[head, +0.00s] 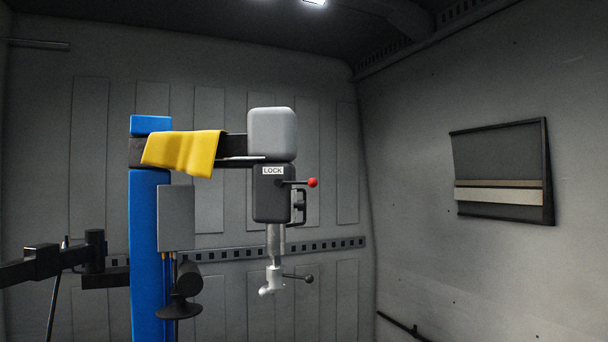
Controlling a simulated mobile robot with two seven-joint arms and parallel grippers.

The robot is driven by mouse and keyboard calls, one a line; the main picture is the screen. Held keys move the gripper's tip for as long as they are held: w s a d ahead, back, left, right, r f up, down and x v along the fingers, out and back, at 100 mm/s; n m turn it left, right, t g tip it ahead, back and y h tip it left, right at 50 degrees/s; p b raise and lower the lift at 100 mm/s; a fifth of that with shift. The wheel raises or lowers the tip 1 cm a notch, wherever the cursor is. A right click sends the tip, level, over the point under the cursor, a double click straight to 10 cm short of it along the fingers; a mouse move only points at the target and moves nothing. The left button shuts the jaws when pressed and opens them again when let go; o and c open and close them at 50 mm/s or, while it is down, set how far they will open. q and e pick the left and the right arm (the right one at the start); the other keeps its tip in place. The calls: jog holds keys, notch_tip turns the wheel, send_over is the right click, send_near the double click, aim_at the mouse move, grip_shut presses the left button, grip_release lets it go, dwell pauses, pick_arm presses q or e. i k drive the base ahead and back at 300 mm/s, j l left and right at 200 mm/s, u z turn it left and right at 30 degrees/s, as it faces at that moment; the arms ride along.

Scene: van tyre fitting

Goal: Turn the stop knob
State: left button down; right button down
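A tyre machine stands ahead with a blue column (146,250). Its dark head block (271,208) carries a white LOCK label (273,171). A short lever with a red ball (313,182) sticks out to the right of this block. I cannot tell which of these is the stop knob, as none is labelled so. Neither of my grippers shows in the head view.
A yellow cloth (185,152) hangs over the machine's top arm. A grey rounded box (272,133) tops the head. Dark jointed bars (43,260) reach across the lower left. A wall panel (503,174) is at right. The space right of the head looks free.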

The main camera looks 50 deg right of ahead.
aim_at(301, 205)
jog(key=z, duration=1.65)
jog(key=i+l, duration=0.3)
jog(key=i+l+z, duration=0.1)
jog(key=i+l, duration=0.2)
jog(key=l, duration=0.2)
